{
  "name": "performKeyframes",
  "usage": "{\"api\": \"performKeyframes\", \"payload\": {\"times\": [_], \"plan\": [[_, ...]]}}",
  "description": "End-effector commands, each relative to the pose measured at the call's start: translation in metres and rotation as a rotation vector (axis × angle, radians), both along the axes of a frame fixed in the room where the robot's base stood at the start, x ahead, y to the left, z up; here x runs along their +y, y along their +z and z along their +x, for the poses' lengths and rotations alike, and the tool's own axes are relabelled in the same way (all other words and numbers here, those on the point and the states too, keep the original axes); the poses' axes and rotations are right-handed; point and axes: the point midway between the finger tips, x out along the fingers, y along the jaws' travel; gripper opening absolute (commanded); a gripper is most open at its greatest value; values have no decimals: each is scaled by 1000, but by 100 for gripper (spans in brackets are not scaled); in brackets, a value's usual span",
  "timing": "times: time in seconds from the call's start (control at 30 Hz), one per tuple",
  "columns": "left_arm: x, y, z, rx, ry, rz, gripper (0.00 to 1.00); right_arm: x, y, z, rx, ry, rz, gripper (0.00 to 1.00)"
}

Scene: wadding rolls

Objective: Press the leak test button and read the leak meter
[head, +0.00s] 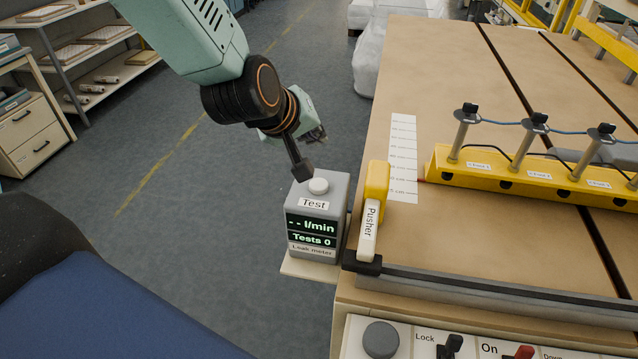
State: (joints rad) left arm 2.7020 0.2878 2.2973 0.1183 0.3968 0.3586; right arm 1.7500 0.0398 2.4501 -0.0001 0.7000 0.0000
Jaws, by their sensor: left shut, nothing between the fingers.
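The leak meter (318,222) is a grey box on a small shelf at the left side of the table. Its display reads "- - l/min" and "Tests 0". A round white button (318,186) sits on its top above a "Test" label (313,203). My left gripper (302,171) is shut and empty, with its fingertips pointing down just beside the button's upper left. I cannot tell whether they touch the meter's top. My right gripper is not in view.
A yellow pusher (370,210) with a white handle stands right of the meter. A yellow bar (530,175) with several clamps lies on the brown table (440,70). A control panel (470,345) is at the front. The floor (240,200) left of the meter is clear.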

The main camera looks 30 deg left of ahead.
Motion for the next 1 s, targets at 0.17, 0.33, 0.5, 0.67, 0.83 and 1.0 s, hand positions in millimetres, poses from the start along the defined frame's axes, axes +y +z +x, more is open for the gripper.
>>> {"api": "performKeyframes", "payload": {"times": [0.17,0.33,0.5,0.67,0.83,1.0], "plan": [[0,-19,1,1,-1,2,0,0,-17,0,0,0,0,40],[0,-36,3,1,-1,2,0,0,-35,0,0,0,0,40],[0,-53,3,1,-2,1,0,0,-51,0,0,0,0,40],[0,-71,3,1,-1,2,0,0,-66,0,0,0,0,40],[0,-83,3,1,-1,1,0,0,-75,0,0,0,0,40],[0,-84,3,1,0,1,0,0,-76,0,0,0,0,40]]}}
